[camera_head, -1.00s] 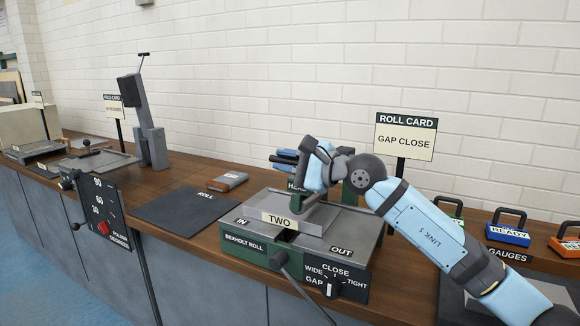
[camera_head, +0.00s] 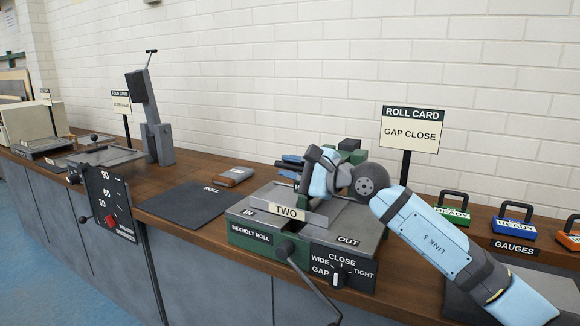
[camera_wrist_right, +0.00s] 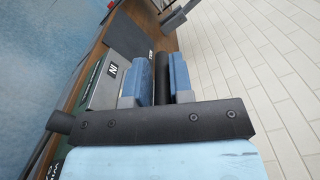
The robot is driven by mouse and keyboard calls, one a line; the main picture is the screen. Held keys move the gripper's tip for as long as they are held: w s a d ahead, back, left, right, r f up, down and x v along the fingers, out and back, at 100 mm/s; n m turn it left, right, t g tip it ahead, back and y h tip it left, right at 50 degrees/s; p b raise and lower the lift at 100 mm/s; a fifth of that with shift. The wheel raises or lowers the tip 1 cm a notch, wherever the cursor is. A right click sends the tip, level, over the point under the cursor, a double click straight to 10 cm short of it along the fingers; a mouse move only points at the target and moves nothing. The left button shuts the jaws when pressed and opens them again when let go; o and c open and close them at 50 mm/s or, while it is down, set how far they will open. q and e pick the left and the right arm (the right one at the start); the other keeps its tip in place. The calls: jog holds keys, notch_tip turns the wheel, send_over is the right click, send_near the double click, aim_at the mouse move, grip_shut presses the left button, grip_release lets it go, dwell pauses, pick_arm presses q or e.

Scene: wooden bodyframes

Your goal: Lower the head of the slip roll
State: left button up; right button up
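The slip roll (camera_head: 242,236), labelled BEXHOLT ROLL, is a grey and green machine on the bench in the head view. A TWO plate (camera_head: 286,211) stands at its front, between the IN and OUT marks. Green blocks (camera_head: 350,145) show behind my right wrist. My right gripper (camera_head: 292,162) is above the roll's back part, over a mostly covered head label. In the right wrist view, its blue fingers (camera_wrist_right: 161,80) lie on both sides of a dark bar (camera_wrist_right: 162,68) and appear closed on it. My arm hides much of the head. My left gripper is not in view.
The roll card (camera_head: 410,132) reads GAP CLOSE. The gap knob (camera_head: 338,279) and a crank (camera_head: 286,250) are on the roll's front. A dark mat (camera_head: 187,204) lies left.

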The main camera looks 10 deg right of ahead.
jog(key=o, duration=0.3)
jog(key=shift+s+f, duration=0.1)
jog(key=shift+f, duration=0.75)
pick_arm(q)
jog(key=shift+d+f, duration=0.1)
pick_arm(e)
jog(key=shift+o, duration=0.3)
jog(key=shift+r, duration=0.25)
jog(key=shift+d, duration=0.25)
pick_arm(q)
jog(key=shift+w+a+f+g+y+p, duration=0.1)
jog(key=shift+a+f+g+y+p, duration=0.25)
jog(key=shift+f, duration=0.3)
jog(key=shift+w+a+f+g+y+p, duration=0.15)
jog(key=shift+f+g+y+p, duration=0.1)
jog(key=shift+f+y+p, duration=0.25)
pick_arm(e)
jog(key=v, duration=1.3)
jog(key=shift+d, duration=0.2)
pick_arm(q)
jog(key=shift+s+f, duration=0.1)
pick_arm(e)
jog(key=shift+s+r, duration=0.15)
